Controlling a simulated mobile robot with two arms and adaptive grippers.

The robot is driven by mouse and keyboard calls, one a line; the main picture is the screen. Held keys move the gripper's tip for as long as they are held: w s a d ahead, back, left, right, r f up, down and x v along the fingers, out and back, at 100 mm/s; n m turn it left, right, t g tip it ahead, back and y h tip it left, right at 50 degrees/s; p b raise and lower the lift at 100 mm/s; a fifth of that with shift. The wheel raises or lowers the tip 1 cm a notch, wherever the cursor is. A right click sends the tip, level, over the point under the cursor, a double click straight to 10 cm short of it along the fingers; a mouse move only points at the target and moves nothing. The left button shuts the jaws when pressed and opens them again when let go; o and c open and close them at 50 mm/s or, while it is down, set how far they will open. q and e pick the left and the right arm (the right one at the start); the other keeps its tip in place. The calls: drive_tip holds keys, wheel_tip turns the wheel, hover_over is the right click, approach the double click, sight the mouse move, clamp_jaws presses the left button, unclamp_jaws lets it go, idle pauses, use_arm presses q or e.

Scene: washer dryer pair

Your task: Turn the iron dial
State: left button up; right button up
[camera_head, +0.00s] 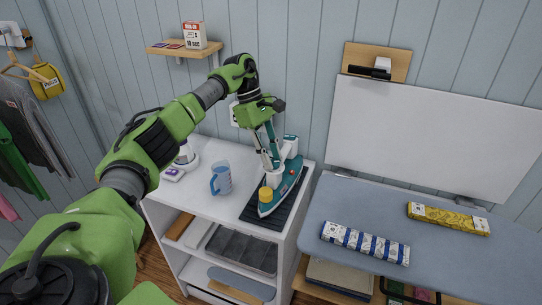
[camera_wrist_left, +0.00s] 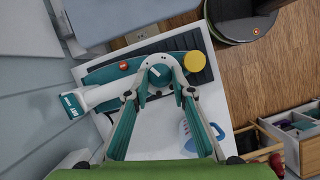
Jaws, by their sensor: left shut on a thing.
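The teal and white iron (camera_head: 291,176) lies on a dark ribbed mat on top of the white shelf unit. It has a yellow cap at one end and a small red button. In the left wrist view the iron (camera_wrist_left: 106,76) lies across the upper part, with its round dial (camera_wrist_left: 157,74) between my fingertips. My left gripper (camera_head: 271,165) reaches down onto the iron from above. In the wrist view its two fingers (camera_wrist_left: 159,93) close in on the dial from both sides. The fingertips partly hide the dial's edge. My right gripper does not show.
A blue measuring jug (camera_head: 221,178) stands left of the iron on the white unit (camera_head: 203,205). The blue ironing board (camera_head: 320,210) at the right carries two patterned boxes. A small wall shelf (camera_head: 184,49) is behind my left arm.

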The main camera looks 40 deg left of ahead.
use_arm(q)
drive_tip(key=shift+r, duration=0.1)
drive_tip(key=o, duration=1.1)
drive_tip(key=shift+o, duration=0.2)
drive_tip(key=v, duration=1.2)
drive_tip(key=shift+d, duration=0.1)
drive_tip(key=shift+s, duration=0.1)
